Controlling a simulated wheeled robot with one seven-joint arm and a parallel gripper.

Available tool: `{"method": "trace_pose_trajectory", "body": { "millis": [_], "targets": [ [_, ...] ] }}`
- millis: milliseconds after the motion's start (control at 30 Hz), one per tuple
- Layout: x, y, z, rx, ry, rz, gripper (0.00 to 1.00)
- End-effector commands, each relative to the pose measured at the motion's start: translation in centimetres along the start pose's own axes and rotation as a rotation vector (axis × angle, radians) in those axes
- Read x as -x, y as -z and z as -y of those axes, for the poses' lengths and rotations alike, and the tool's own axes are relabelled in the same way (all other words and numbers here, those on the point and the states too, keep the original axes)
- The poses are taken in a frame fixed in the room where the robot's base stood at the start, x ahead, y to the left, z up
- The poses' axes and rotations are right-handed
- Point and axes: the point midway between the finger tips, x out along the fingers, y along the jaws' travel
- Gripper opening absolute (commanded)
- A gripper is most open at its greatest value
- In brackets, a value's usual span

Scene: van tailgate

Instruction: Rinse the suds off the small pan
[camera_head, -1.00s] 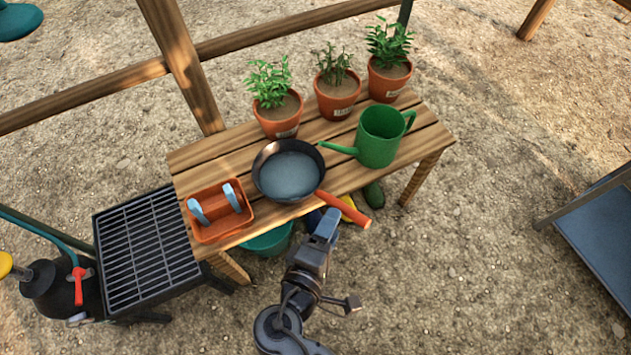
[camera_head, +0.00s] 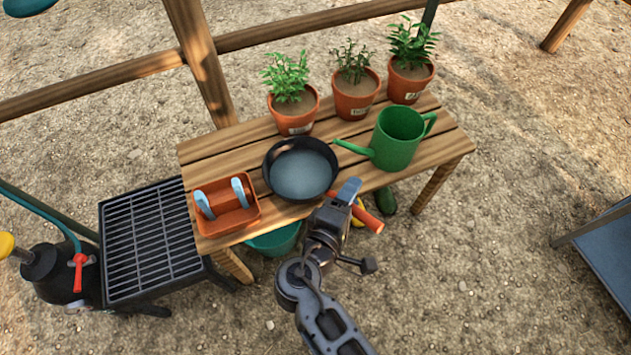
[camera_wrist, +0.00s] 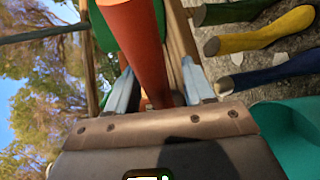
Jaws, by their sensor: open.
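The small pan (camera_head: 300,174) sits on the wooden bench, dark outside with a grey-blue inside; I cannot make out separate suds. Its orange handle (camera_head: 367,218) sticks out over the bench's front edge and is partly hidden by my gripper (camera_head: 347,192). In the wrist view the handle (camera_wrist: 138,50) runs between the two pale blue fingers of my gripper (camera_wrist: 155,92). The fingers are open, one on each side of the handle. The pan rests on the bench.
An orange tray (camera_head: 228,226) with two blue-grey pieces lies left of the pan. A green watering can (camera_head: 398,138) stands right, its spout near the pan. Potted plants (camera_head: 354,95) line the back. A slatted grate (camera_head: 150,240) and a pump sprayer (camera_head: 58,275) stand left.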

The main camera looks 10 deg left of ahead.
Motion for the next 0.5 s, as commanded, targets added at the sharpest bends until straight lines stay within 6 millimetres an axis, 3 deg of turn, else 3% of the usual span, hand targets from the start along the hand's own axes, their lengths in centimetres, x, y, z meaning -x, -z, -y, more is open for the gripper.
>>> {"method": "trace_pose_trajectory", "body": {
  "millis": [67,500],
  "targets": [
    [0.03,0.00,-0.01,0.000,0.000,0.000,0.51],
    [0.06,0.01,0.02,0.000,0.000,-0.001,0.08]
  ]
}}
